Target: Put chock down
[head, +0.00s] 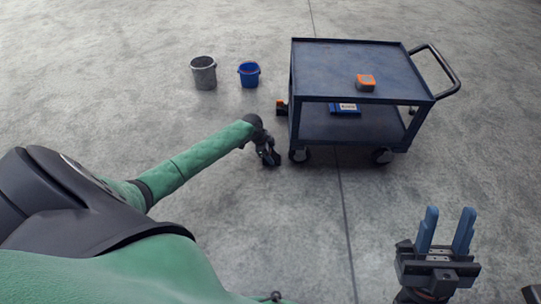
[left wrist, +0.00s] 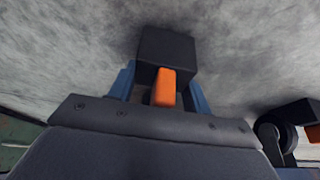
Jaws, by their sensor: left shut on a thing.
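My left gripper (head: 267,152) is low over the floor, just left of the cart's near left wheel (head: 299,155). In the left wrist view its blue fingers (left wrist: 160,88) are shut on the orange grip of a black chock (left wrist: 166,48). I cannot tell whether this chock touches the floor. A second black and orange chock (head: 281,107) sits at the cart's far left side; a black and orange piece also shows at the right edge of the left wrist view (left wrist: 300,112). My right gripper (head: 445,232) is open and empty at the lower right.
The dark blue cart (head: 335,60) carries an orange and grey item (head: 365,83) on top and a blue box (head: 344,109) on its lower shelf. A grey bucket (head: 204,74) and a blue bucket (head: 249,75) stand behind left.

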